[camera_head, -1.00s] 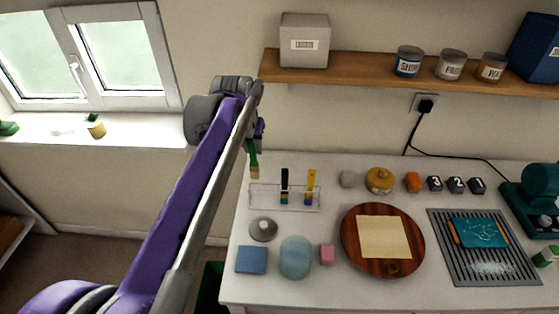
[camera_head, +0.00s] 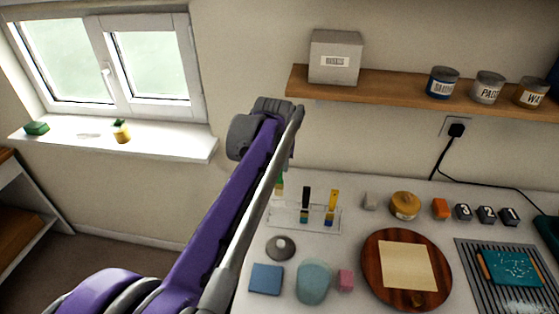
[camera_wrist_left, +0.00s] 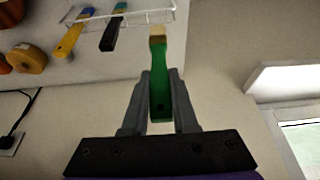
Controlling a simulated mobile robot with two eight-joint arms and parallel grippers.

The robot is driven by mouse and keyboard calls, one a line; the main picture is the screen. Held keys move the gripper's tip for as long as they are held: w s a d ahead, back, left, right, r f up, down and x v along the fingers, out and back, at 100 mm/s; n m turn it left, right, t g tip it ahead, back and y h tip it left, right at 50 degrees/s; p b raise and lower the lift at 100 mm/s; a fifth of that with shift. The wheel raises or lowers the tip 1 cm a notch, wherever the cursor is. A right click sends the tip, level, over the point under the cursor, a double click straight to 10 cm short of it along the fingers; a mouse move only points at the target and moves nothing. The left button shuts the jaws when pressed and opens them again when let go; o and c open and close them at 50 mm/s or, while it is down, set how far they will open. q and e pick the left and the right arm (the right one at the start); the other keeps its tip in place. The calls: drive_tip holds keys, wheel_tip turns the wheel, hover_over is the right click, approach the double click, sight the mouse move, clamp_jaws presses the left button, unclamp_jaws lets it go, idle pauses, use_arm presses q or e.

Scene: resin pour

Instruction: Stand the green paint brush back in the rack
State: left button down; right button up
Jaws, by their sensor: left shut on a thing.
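The green paint brush (camera_wrist_left: 159,75) is held by its green handle between the fingers of my left gripper (camera_wrist_left: 160,88). Its pale end points at the rack in the left wrist view. In the head view only a short part of the brush (camera_head: 280,183) shows beside my arm, over the rack's left end. The clear rack (camera_head: 297,225) stands on the worktop; its rim shows in the left wrist view (camera_wrist_left: 150,17). I cannot tell whether the brush tip is inside the rack. My arm hides most of the gripper in the head view. My right gripper is out of view.
A black-handled brush (camera_head: 305,199) and a yellow brush (camera_head: 333,202) stand in the rack. A grey round item (camera_head: 281,249) and a blue block (camera_head: 266,279) lie in front. A wooden shelf (camera_head: 400,90) hangs above the worktop.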

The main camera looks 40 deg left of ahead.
sight(279, 190)
use_arm(q)
drive_tip(key=shift+f+b, duration=1.35)
drive_tip(key=shift+f, duration=1.85)
drive_tip(key=shift+f+b, duration=1.1)
drive_tip(key=shift+f, duration=1.05)
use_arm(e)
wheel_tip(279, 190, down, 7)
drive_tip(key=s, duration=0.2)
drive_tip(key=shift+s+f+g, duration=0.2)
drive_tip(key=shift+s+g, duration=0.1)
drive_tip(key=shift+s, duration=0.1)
use_arm(q)
drive_tip(key=c, duration=0.6)
unclamp_jaws()
drive_tip(key=shift+o, duration=0.2)
drive_tip(key=o, duration=0.4)
drive_tip(key=shift+r, duration=0.1)
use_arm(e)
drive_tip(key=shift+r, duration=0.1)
